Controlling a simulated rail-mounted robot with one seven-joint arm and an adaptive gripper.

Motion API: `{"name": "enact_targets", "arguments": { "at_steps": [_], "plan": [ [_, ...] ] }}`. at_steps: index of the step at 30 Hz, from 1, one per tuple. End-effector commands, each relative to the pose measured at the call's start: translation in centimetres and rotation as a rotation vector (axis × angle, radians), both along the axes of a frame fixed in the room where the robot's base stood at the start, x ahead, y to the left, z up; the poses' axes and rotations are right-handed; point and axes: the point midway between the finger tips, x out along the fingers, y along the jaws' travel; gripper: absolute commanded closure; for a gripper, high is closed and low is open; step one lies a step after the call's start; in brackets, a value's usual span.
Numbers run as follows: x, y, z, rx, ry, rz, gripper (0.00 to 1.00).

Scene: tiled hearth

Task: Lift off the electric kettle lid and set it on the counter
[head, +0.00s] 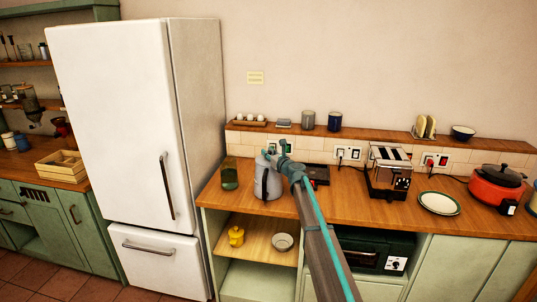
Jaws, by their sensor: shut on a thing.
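The grey electric kettle (262,186) stands upright on the wooden counter (375,208), right of the fridge. My gripper (273,153) reaches over the kettle from the right and is shut at its top, on the kettle lid. The lid is mostly hidden by my gripper and too small to make out. I cannot tell whether it is still seated on the kettle or slightly raised. My arm crosses in front of the counter and covers part of the kettle's right side.
A dark green glass jar (230,174) stands close left of the kettle. A toaster (388,170), a white plate (439,203) and a red cooker (496,187) stand to the right. Bare counter lies in front of the toaster. The tall fridge (120,120) bounds the left.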

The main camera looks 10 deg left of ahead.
Motion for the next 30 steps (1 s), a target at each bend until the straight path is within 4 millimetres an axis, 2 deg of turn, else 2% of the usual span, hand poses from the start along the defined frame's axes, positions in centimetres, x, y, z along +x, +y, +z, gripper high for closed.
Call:
{"name": "enact_targets", "arguments": {
  "at_steps": [30],
  "plan": [
    [0.0, 0.0, 1.5, 0.0, 0.0, 0.0, 1.0]
  ]
}}
